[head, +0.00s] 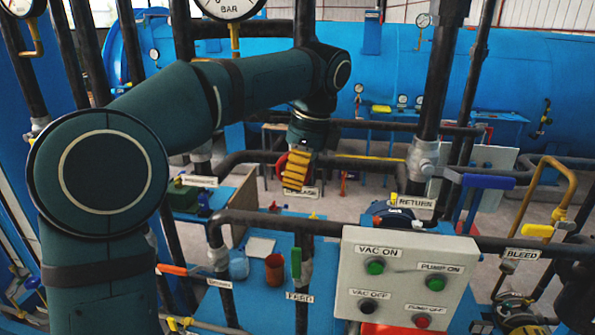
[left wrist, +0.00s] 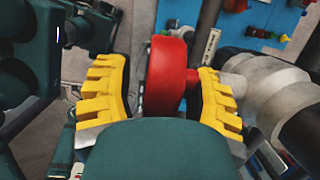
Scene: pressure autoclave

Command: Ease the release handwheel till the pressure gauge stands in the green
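The red release handwheel (left wrist: 166,76) stands edge-on between the two yellow fingers of my left gripper (left wrist: 162,92) in the left wrist view. The fingers are spread, with a clear gap on the wheel's left side; the right finger is close to the wheel, and I cannot tell whether it touches. In the head view my left gripper (head: 297,170) covers most of the handwheel (head: 281,166) and part of its label (head: 307,192). A pressure gauge (head: 230,7) marked BAR is cut off by the top edge; its green zone does not show. My right gripper is out of view.
A grey button panel (head: 400,262) stands at the front, near black pipes. A RETURN label (head: 416,202) and a yellow BLEED lever (head: 537,230) are to the right. The large blue vessel (head: 480,80) fills the back.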

